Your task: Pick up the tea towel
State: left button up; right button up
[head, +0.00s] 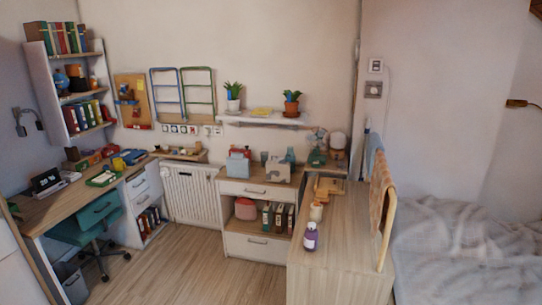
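An orange patterned cloth (382,196), which looks like the tea towel, hangs over a wooden rail at the right end of the wooden cabinet. A blue cloth (373,148) hangs just behind it on the same side; I cannot tell which of the two is the tea towel. Neither of my grippers is in view.
The wooden cabinet (340,250) bears a purple bottle (310,237) and a small jar (316,211). A bed with grey bedding (465,245) lies to its right. A desk (75,195) and teal chair (92,222) stand left. Wooden floor (190,265) is open in front.

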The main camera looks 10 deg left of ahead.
aim_at(238, 166)
jog(key=i+j+u, duration=0.35)
jog(key=i, duration=0.15)
jog(key=i+j+u, duration=0.2)
jog(key=i+u, duration=0.15)
jog(key=i, duration=0.15)
jog(key=i+u, duration=0.35)
jog(key=i, duration=0.2)
jog(key=i+z, duration=0.15)
jog(key=i, duration=0.4)
jog(key=i+j+z, duration=0.15)
jog(key=i, duration=0.35)
jog(key=i+j+z, duration=0.1)
jog(key=i, duration=0.4)
jog(key=i+j+z, duration=0.15)
jog(key=i+j, duration=0.15)
jog(key=i, duration=0.25)
